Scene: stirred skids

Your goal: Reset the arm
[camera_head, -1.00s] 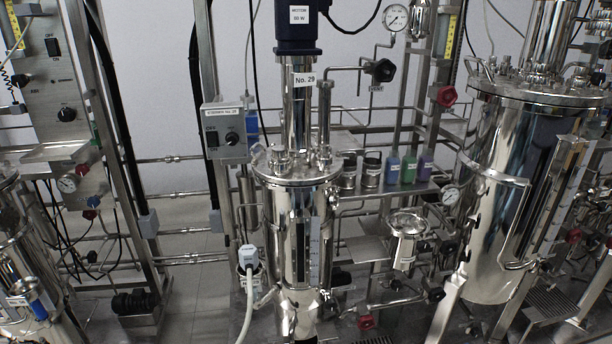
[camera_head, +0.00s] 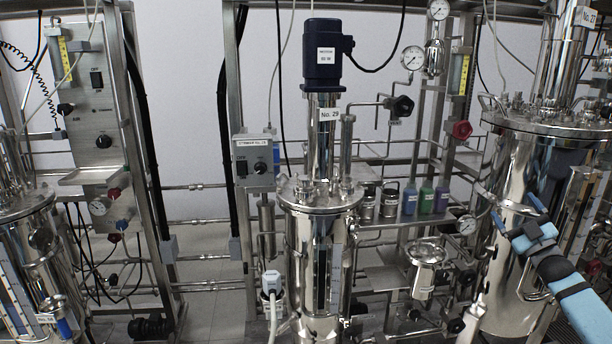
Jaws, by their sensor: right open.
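My right gripper (camera_head: 516,210) comes in from the lower right with its light blue and black arm. Its two blue fingers are spread apart with nothing between them. It shows in front of the large steel vessel (camera_head: 512,170) on the right; I cannot tell how far apart they are. My left gripper is not in view.
A steel vessel labelled No. 29 (camera_head: 303,230) with a dark blue motor (camera_head: 322,55) stands in the middle. Bottles (camera_head: 426,200) and steel cups stand on a shelf to its right. A control box (camera_head: 254,162) and frame posts stand left. Pipes run between the vessels.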

